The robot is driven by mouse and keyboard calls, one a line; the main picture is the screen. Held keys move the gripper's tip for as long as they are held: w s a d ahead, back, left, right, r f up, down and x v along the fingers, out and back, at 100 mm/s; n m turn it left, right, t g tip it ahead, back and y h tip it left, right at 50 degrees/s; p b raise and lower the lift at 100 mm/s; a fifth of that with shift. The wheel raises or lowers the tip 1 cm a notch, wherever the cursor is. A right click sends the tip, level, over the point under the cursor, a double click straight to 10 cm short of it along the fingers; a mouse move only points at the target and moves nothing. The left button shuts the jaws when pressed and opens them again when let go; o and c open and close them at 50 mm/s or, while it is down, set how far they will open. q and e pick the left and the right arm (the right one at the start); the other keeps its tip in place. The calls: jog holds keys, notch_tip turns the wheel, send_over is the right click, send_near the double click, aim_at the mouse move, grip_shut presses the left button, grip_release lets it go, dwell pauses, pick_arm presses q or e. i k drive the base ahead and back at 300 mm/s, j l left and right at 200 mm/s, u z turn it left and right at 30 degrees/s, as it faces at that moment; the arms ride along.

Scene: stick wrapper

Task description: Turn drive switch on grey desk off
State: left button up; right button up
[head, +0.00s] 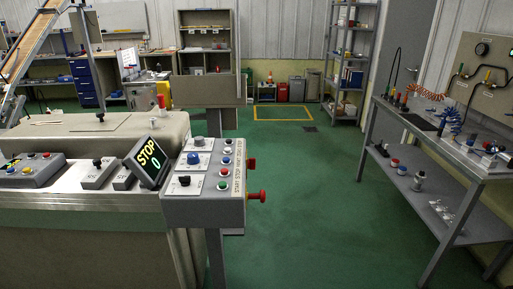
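The grey desk (208,212) is most likely the grey control box on a post, left of centre in the head view. Its top carries a blue knob (193,158), a black knob (185,181) and several red, green and blue buttons. Red knobs (257,196) stick out from its right side. The labels are too small for me to tell which control is the drive switch or how it is set. A tilted display (149,162) beside it reads STOP and 0. Neither of my grippers is in view.
A beige machine (90,240) with another button box (32,170) fills the left. A workbench (450,150) with tools stands at the right. The green floor (310,190) between them is clear. Shelves (207,45) stand at the back.

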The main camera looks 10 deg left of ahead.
aim_at(251, 162)
jog(key=l+u, duration=0.45)
jog(key=l, duration=0.2)
jog(key=k+l+u, duration=0.1)
jog(key=l+u, duration=0.3)
jog(key=l, duration=0.2)
jog(key=i+j, duration=0.2)
jog(key=i, duration=0.2)
jog(key=i+j, duration=0.2)
jog(key=i, duration=0.25)
